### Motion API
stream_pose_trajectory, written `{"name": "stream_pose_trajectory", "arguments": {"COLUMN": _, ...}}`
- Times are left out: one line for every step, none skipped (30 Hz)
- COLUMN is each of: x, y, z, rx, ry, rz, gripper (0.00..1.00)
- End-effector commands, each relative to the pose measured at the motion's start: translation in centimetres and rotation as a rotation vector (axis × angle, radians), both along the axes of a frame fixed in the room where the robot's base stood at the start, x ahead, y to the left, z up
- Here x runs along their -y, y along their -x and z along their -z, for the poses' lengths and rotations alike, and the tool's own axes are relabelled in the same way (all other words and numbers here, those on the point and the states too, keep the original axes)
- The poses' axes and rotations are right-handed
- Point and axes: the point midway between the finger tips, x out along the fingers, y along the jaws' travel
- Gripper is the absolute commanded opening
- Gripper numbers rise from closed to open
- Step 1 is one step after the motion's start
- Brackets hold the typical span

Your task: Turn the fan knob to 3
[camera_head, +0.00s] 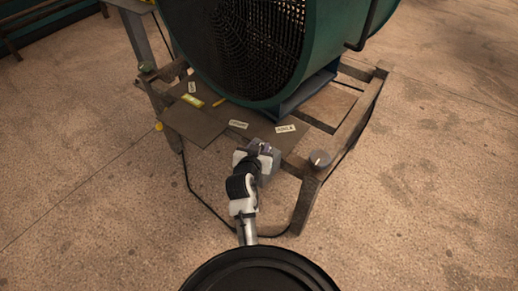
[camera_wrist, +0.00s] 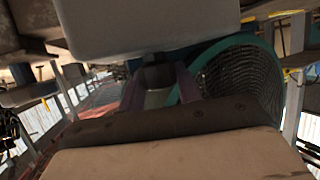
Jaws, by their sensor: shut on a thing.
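My gripper (camera_head: 266,149) is at the front edge of the frame, below the fan. In the wrist view, my gripper's two fingers (camera_wrist: 158,82) stand on either side of a small dark rounded piece (camera_wrist: 158,73), which looks like the fan knob, and are shut on it. In the head view my wrist and gripper hide the knob. Its pointer and number setting cannot be read.
Small white labels (camera_head: 285,128) lie on the panel behind the gripper. A dark cable (camera_head: 203,203) runs along the floor. Open floor lies on both sides.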

Motion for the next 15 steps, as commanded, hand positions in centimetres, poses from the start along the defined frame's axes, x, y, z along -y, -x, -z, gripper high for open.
{"name": "stream_pose_trajectory", "arguments": {"x": -0.12, "y": -0.04, "z": 0.49, "rx": 0.0, "ry": 0.0, "rz": 0.037, "gripper": 0.11}}
{"name": "stream_pose_trajectory", "arguments": {"x": -0.14, "y": -0.04, "z": 0.53, "rx": 0.0, "ry": 0.0, "rz": 0.062, "gripper": 0.11}}
{"name": "stream_pose_trajectory", "arguments": {"x": -0.13, "y": -0.06, "z": 0.57, "rx": 0.0, "ry": 0.0, "rz": 0.096, "gripper": 0.11}}
{"name": "stream_pose_trajectory", "arguments": {"x": -0.17, "y": -0.08, "z": 0.58, "rx": 0.0, "ry": -0.001, "rz": 0.124, "gripper": 0.11}}
{"name": "stream_pose_trajectory", "arguments": {"x": -0.16, "y": -0.07, "z": 0.63, "rx": 0.0, "ry": -0.001, "rz": 0.153, "gripper": 0.11}}
{"name": "stream_pose_trajectory", "arguments": {"x": -0.19, "y": -0.09, "z": 0.62, "rx": 0.0, "ry": -0.001, "rz": 0.191, "gripper": 0.11}}
{"name": "stream_pose_trajectory", "arguments": {"x": -0.18, "y": -0.09, "z": 0.63, "rx": 0.0, "ry": -0.001, "rz": 0.22, "gripper": 0.11}}
{"name": "stream_pose_trajectory", "arguments": {"x": -0.17, "y": -0.09, "z": 0.62, "rx": 0.0, "ry": -0.001, "rz": 0.249, "gripper": 0.11}}
{"name": "stream_pose_trajectory", "arguments": {"x": -0.19, "y": -0.1, "z": 0.58, "rx": 0.001, "ry": -0.002, "rz": 0.286, "gripper": 0.11}}
{"name": "stream_pose_trajectory", "arguments": {"x": -0.17, "y": -0.11, "z": 0.56, "rx": 0.001, "ry": -0.001, "rz": 0.315, "gripper": 0.11}}
{"name": "stream_pose_trajectory", "arguments": {"x": -0.19, "y": -0.12, "z": 0.54, "rx": 0.001, "ry": -0.002, "rz": 0.345, "gripper": 0.11}}
{"name": "stream_pose_trajectory", "arguments": {"x": -0.21, "y": -0.12, "z": 0.54, "rx": 0.001, "ry": -0.002, "rz": 0.381, "gripper": 0.11}}
{"name": "stream_pose_trajectory", "arguments": {"x": -0.2, "y": -0.13, "z": 0.52, "rx": 0.001, "ry": -0.001, "rz": 0.409, "gripper": 0.11}}
{"name": "stream_pose_trajectory", "arguments": {"x": -0.2, "y": -0.13, "z": 0.49, "rx": 0.001, "ry": -0.002, "rz": 0.439, "gripper": 0.11}}
{"name": "stream_pose_trajectory", "arguments": {"x": -0.22, "y": -0.13, "z": 0.51, "rx": 0.001, "ry": -0.001, "rz": 0.476, "gripper": 0.11}}
